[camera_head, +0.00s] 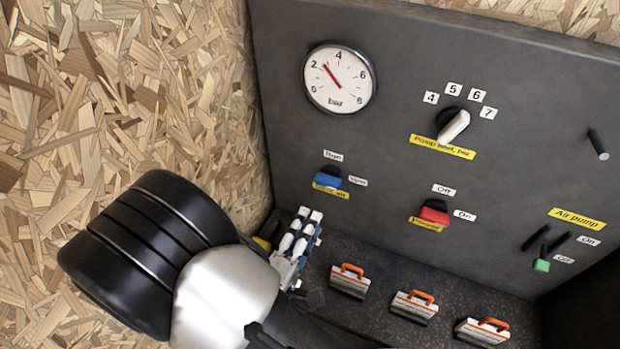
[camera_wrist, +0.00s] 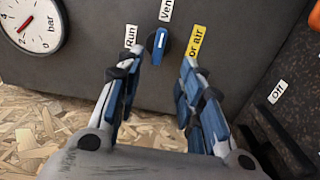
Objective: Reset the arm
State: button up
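My gripper (camera_head: 303,228) is at the lower left of the dark panel (camera_head: 400,90) in the head view, low and left of the blue knob (camera_head: 327,178). In the wrist view my gripper (camera_wrist: 159,62) is open, with a clear gap between its fingers and nothing held. The blue knob (camera_wrist: 157,44) shows in that gap, ahead of the fingertips. It points up towards the "Vent" label, with "Run" to its left. I cannot tell from these frames whether a finger touches the panel.
The panel carries a pressure gauge (camera_head: 339,78), a white selector knob (camera_head: 454,125), a red knob (camera_head: 434,213), a peg (camera_head: 598,145) and a green-tipped lever (camera_head: 542,264). Three cases with orange handles (camera_head: 348,281) stand below. A chipboard wall (camera_head: 120,90) is at left.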

jog(key=shift+d, duration=0.1)
jog(key=s+d+r+m+g+h, duration=0.2)
jog(key=s+d+r+m+g, duration=0.1)
jog(key=d+g, duration=0.3)
jog(key=s+d+r+m+g+h, duration=0.2)
jog(key=d+m+g, duration=0.2)
jog(key=d, duration=0.4)
jog(key=s+d+r+m+g+h, duration=0.1)
jog(key=s+d+r+m+g, duration=0.2)
jog(key=d+g, duration=0.3)
jog(key=s+d+r+m+y, duration=0.1)
jog(key=s+m+y, duration=0.2)
jog(key=s+y, duration=0.4)
jog(key=w+a+r+t+y, duration=0.1)
jog(key=a+r+t+y, duration=0.2)
jog(key=r, duration=0.3)
jog(key=shift+a+m+t+y, duration=0.2)
jog(key=shift+m+t+y, duration=0.2)
jog(key=shift+y, duration=0.2)
